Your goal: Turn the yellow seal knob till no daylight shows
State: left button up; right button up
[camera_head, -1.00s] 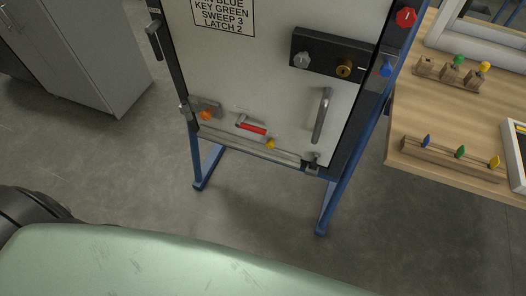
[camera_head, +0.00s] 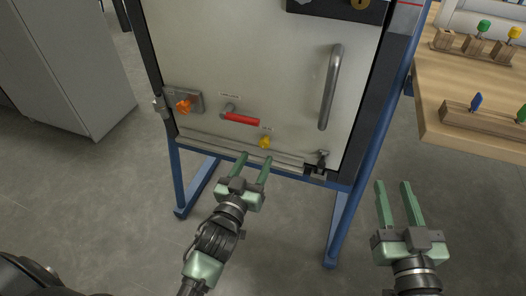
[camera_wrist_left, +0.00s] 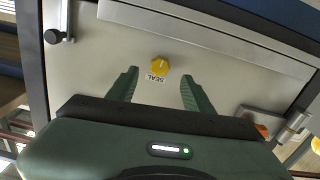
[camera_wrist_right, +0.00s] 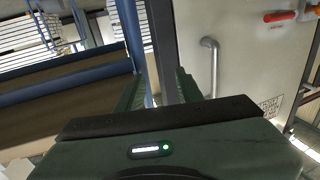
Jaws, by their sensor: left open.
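The yellow seal knob (camera_head: 265,142) sits low on the pale door panel, just above the metal bottom strip. In the left wrist view the knob (camera_wrist_left: 160,65) shows beside a "SEAL" label, ahead of and between the fingers. My left gripper (camera_head: 256,157) is open and empty, just below the knob in the head view and apart from it. My right gripper (camera_head: 398,186) is open and empty, to the right of the door frame. In the right wrist view its fingers (camera_wrist_right: 158,85) stand apart before the frame's edge. Whether daylight shows under the door cannot be told.
A red lever (camera_head: 241,119) and an orange knob (camera_head: 184,106) sit left of the seal knob. A vertical handle (camera_head: 330,87) and a small latch (camera_head: 321,160) are to its right. Blue frame legs (camera_head: 342,222) flank the door. A wooden table (camera_head: 450,85) stands at right.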

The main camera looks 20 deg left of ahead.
aim_at(263, 145)
pick_arm(q)
jog(key=w+b, duration=0.1)
jog(key=w, duration=0.5)
jog(key=shift+d+f, duration=0.1)
jog(key=shift+w, duration=0.3)
grip_shut()
pick_arm(e)
notch_tip(263, 145, up, 7)
jog(key=s+t+y, duration=0.1)
jog(key=t, duration=0.3)
jog(key=shift+a+y, duration=0.3)
jog(key=shift+a, duration=0.05)
